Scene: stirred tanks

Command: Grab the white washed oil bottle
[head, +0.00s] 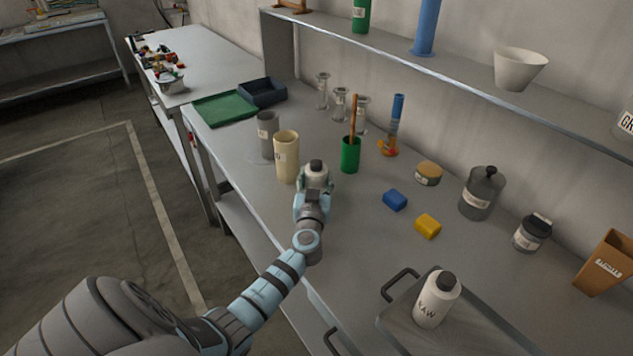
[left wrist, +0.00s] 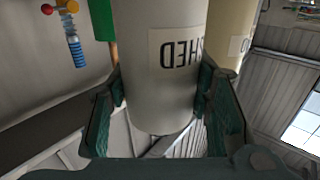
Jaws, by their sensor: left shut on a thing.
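The white washed oil bottle (head: 315,173), with a dark cap, is at the end of my left arm in the head view. In the left wrist view the pale bottle (left wrist: 165,85) fills the space between the fingers, and part of its label shows the letters "SHED". My left gripper (head: 312,193) is shut on the bottle, with one finger on each side. The gripper covers the bottle's lower part in the head view, so I cannot tell whether it touches the bench. My right gripper is out of view.
A cream cylinder (head: 286,157) and a grey one (head: 267,136) stand just left of the bottle. A green cup (head: 350,156) stands behind it. A white RAW bottle (head: 436,300) is on a tray (head: 480,318) at front right. Blue (head: 395,200) and yellow (head: 428,226) blocks lie between.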

